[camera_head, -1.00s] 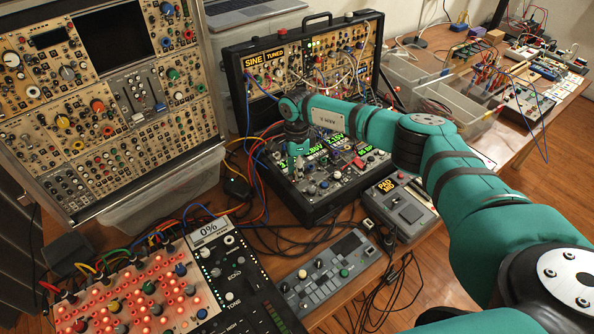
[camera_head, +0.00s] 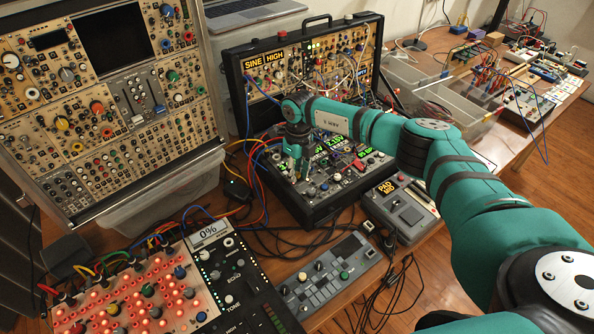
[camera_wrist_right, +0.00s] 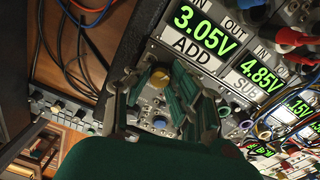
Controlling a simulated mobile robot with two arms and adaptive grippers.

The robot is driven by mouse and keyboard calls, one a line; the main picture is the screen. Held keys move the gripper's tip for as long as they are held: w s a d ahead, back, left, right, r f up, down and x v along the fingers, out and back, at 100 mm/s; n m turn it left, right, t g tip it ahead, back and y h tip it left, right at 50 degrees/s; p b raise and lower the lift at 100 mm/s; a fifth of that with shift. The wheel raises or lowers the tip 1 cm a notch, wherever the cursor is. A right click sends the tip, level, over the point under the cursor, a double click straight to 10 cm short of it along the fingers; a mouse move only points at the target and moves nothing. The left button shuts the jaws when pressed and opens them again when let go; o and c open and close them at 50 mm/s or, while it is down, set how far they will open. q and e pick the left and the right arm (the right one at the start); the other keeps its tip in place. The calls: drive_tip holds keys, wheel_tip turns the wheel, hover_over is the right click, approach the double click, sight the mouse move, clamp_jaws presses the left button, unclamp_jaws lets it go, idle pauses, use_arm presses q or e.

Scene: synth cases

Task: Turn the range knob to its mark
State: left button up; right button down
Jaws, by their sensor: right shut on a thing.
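My right gripper (camera_head: 298,167) points down at the front left of the lower panel in the black synth case (camera_head: 318,212). In the right wrist view its green-padded fingers stand on either side of a yellow-capped knob (camera_wrist_right: 160,78). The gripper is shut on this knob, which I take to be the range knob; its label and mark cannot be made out. A blue knob (camera_wrist_right: 160,122) sits beside it. The case's upper display (camera_head: 264,61) reads SINE and HIGH. My left gripper is not in view.
Lit voltage displays (camera_wrist_right: 203,30) and patch cables crowd the panel right of the fingers. A grey PAD box (camera_head: 400,210) and a small grey controller (camera_head: 330,270) stand in front. A red-lit panel (camera_head: 135,290) is at front left.

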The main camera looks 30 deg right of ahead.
sight(299, 173)
drive_tip(key=shift+w+r+m+p, duration=0.15)
drive_tip(key=shift+m+p, duration=0.2)
drive_tip(key=shift+m, duration=1.65)
drive_tip(key=shift+d, duration=0.1)
drive_tip(key=c, duration=1.4)
unclamp_jaws()
drive_tip(key=shift+o, duration=1.1)
drive_tip(key=shift+d+r, duration=0.1)
drive_tip(key=shift+r, duration=3.85)
drive_tip(key=shift+s+f, duration=0.15)
drive_tip(key=shift+s, duration=0.05)
